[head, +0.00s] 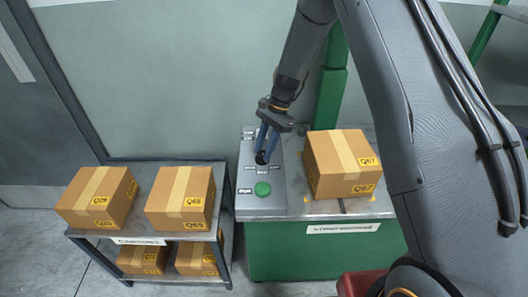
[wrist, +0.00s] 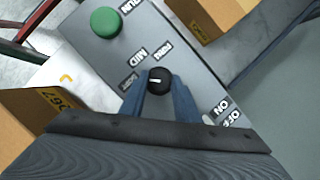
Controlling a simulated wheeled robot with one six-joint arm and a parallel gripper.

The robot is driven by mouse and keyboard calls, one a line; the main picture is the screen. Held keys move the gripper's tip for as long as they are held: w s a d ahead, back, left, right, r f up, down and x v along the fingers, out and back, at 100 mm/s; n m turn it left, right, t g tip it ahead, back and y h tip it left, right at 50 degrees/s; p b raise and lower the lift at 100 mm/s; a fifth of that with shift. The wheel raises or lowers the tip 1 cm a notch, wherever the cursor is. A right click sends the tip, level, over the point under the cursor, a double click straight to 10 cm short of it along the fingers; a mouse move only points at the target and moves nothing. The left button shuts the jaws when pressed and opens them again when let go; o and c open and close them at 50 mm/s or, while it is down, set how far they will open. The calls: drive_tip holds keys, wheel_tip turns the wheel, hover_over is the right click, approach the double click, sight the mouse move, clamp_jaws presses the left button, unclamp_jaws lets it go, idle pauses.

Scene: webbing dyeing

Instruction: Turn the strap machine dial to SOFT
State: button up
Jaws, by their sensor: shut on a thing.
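The strap machine's panel (head: 262,205) is a grey plate on the left of its metal top, and it fills the middle of the wrist view (wrist: 185,50). The dial is a round black knob (wrist: 158,80) with a white line, which lies toward the knob's left side in the wrist view, facing the leftmost label (wrist: 128,82), too blurred to read surely. The MID label (wrist: 137,56) and another label (wrist: 162,47) are beside it. My gripper (head: 263,154) is shut on the dial, one blue finger on each side; it also shows in the wrist view (wrist: 158,88).
A green button (head: 262,189) is on the same panel. ON and OFF labels (wrist: 222,106) mark a switch area. A carton Q67 (head: 338,163) stands close right of the panel. A shelf (head: 137,222) with several cartons stands left.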

drive_tip(key=shift+n, duration=0.6)
drive_tip(key=o, duration=1)
drive_tip(key=shift+b, duration=0.3)
drive_tip(key=shift+o, duration=0.2)
drive_tip(key=b+v, duration=0.2)
drive_tip(key=v, duration=0.6)
drive_tip(key=shift+a, duration=0.15)
drive_tip(key=shift+w, duration=0.1)
drive_tip(key=s+d+r+n+t+h, duration=0.1)
drive_tip(key=s+d+r+n+t, duration=0.1)
drive_tip(key=s+d+n, duration=0.2)
drive_tip(key=s+d+r+n+t+h, duration=0.1)
drive_tip(key=s+d+n, duration=0.4)
drive_tip(key=s, duration=1.6)
drive_tip(key=d+r+h, duration=0.1)
drive_tip(key=d+r, duration=0.1)
drive_tip(key=d, duration=0.3)
drive_tip(key=shift+s+t+h, duration=0.3)
drive_tip(key=shift+t, duration=0.1)
